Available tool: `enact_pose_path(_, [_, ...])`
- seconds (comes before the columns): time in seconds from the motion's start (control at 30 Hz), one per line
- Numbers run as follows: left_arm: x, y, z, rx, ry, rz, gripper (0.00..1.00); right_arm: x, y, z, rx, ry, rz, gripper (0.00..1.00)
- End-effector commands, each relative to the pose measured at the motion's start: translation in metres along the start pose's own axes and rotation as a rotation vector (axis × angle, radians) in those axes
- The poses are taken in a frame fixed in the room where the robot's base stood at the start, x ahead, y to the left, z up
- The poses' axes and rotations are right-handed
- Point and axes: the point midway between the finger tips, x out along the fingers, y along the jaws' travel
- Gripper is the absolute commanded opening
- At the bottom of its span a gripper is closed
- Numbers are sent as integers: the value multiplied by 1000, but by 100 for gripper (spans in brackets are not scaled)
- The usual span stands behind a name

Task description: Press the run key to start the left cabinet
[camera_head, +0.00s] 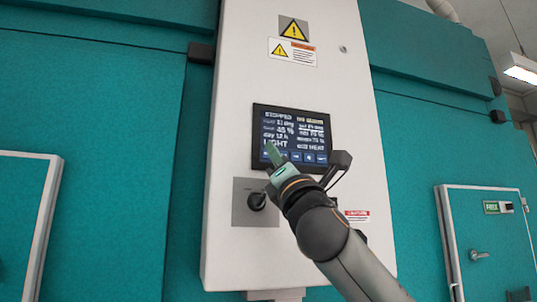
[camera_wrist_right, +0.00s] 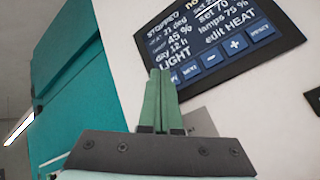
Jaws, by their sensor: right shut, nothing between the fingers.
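A dark touchscreen (camera_head: 300,130) is set in the white control column (camera_head: 235,110); it also fills the top of the right wrist view (camera_wrist_right: 215,35). It reads STOPPED, LIGHT and edit HEAT. Blue keys run along its lower edge: NEXT (camera_wrist_right: 190,72), minus, plus (camera_wrist_right: 237,45) and RESET. A leftmost key is partly hidden behind my fingers, so its label is unreadable. My right gripper (camera_head: 269,147) is shut and empty, its green fingertips (camera_wrist_right: 160,72) at the screen's lower left corner. I cannot tell whether they touch the glass. My left gripper is out of view.
A black rotary knob (camera_head: 256,201) on a grey plate sits just below the screen, close to my right gripper. Teal cabinet walls (camera_head: 90,110) stand on both sides of the column. A small door (camera_head: 490,245) with a handle is at the right.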

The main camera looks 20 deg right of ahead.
Motion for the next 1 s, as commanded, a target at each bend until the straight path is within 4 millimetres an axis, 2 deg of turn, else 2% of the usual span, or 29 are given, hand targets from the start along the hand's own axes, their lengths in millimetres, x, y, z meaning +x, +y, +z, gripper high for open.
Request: enact_pose_path(1.0, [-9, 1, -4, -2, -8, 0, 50, 8, -6, -6, 0, 0, 0, 0])
